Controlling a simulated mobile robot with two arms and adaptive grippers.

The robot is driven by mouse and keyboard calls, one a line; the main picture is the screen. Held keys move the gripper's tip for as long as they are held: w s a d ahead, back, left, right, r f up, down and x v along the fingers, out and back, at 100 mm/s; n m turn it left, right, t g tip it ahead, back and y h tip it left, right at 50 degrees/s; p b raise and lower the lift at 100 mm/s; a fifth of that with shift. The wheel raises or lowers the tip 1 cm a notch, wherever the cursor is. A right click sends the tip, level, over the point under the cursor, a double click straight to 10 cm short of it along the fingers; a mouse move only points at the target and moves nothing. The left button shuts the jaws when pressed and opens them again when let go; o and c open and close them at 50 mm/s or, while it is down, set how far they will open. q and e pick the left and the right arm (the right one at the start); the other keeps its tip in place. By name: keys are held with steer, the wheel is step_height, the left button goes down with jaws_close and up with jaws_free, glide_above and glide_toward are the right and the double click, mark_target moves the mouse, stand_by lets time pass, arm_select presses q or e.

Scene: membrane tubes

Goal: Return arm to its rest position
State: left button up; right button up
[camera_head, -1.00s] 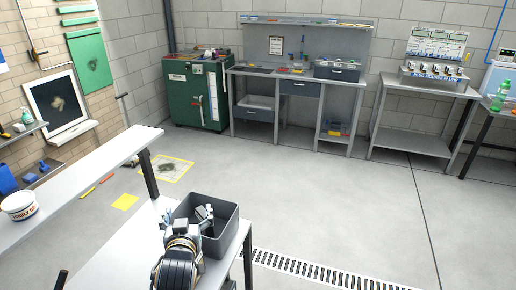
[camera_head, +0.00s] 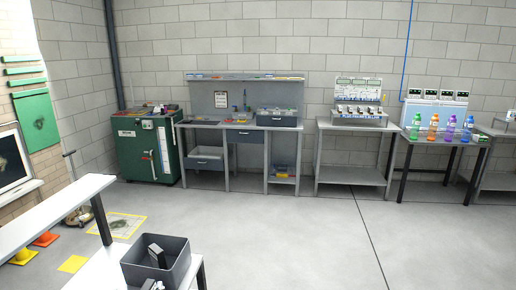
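Neither gripper shows clearly in the head view. Only a small grey and dark piece, likely of one of my arms, shows at the bottom edge, just below the dark grey bin (camera_head: 178,274). I cannot tell which arm it belongs to. The bin stands on the white bench (camera_head: 98,272) at the lower left.
A white shelf (camera_head: 45,222) runs above the bench on a black post. A green cabinet (camera_head: 140,155), a grey workbench (camera_head: 227,125) and a table with colourful bottles (camera_head: 434,127) line the back wall. Orange and yellow cones (camera_head: 46,239) stand at left. The floor (camera_head: 300,240) is open.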

arm_select(q)
steer(key=s+d+f+m+g+h, duration=0.25)
steer(key=s+f+g, duration=0.2)
steer(key=s, duration=0.45)
steer(key=s+d+f+m+g+h, duration=0.1)
steer(key=s+d+f+g, duration=0.3)
steer(key=s, duration=0.5)
steer(key=s+d+f+m+g+h, duration=0.1)
steer(key=s+f+m+g+h, duration=0.1)
steer(key=s+f, duration=0.6)
step_height(320, 180, down, 25)
steer(key=s+g+b, duration=0.1)
steer(key=s+g, duration=0.1)
steer(key=s, duration=0.1)
steer(key=s+a+f+b, duration=0.1)
steer(key=s+a+f, duration=0.1)
steer(key=s+f, duration=1.4)
step_height(320, 180, down, 2)
steer(key=shift+s+a+g+y+b, duration=0.25)
steer(key=shift+s+g+y+b, duration=0.05)
steer(key=shift+s+g+y, duration=0.1)
arm_select(e)
steer(key=f, duration=0.1)
steer(key=a+f, duration=0.1)
steer(key=shift+w+f, duration=0.15)
steer(key=shift+f, duration=0.15)
arm_select(q)
steer(key=shift+m, duration=0.25)
arm_select(e)
steer(key=shift+d, duration=0.1)
